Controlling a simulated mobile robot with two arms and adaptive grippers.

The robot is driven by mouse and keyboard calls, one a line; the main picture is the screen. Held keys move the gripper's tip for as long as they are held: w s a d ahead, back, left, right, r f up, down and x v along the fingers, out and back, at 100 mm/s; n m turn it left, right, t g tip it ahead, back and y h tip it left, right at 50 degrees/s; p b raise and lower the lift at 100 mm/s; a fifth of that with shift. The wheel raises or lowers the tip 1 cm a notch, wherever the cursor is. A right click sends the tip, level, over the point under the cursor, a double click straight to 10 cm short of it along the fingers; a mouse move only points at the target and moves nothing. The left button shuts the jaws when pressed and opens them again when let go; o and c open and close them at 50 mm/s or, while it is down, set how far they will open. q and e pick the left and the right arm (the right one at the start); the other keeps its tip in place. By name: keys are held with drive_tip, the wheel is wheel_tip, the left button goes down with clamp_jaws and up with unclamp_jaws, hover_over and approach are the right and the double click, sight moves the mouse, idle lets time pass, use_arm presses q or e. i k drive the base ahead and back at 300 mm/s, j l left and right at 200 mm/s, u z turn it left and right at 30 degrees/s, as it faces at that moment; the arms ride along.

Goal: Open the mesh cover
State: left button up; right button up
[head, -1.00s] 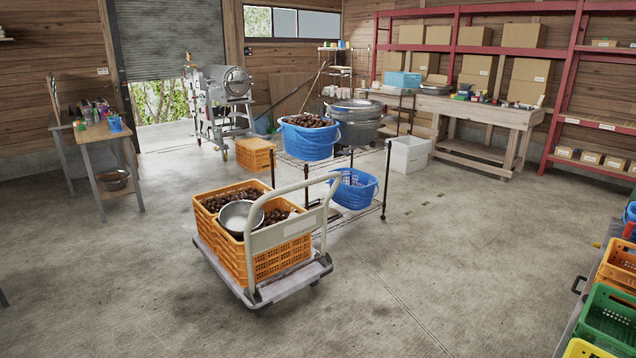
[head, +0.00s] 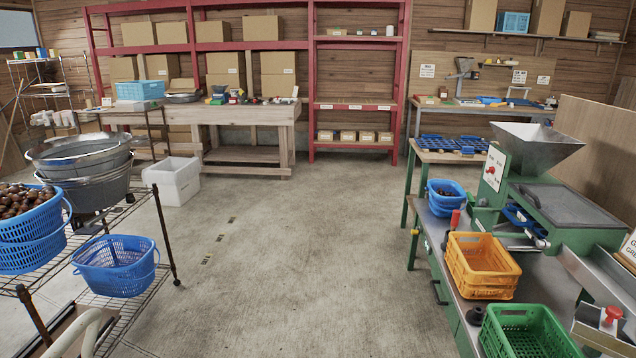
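A green machine (head: 595,236) with a grey metal hopper (head: 537,140) stands on the workbench at the right in the head view. A flat dark grey cover (head: 570,206) lies shut on top of the machine, just right of and below the hopper. It looks like the mesh cover, but its mesh cannot be made out at this distance. Neither of my grippers is in view.
The bench holds an orange crate (head: 481,263), a green crate (head: 527,332) and a blue basket (head: 444,197). A wire rack (head: 135,282) with blue baskets stands at left. A white bin (head: 172,181) is behind it. The middle concrete floor (head: 300,270) is clear.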

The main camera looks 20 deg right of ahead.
sight(560, 205)
drive_tip(key=i+l+z, duration=0.25)
drive_tip(key=i+z, duration=0.25)
drive_tip(key=i, duration=0.2)
drive_tip(key=i+z, duration=0.5)
drive_tip(key=i, duration=0.25)
drive_tip(key=i+j+z, duration=0.3)
drive_tip(key=i+z, duration=0.2)
drive_tip(key=i, duration=0.2)
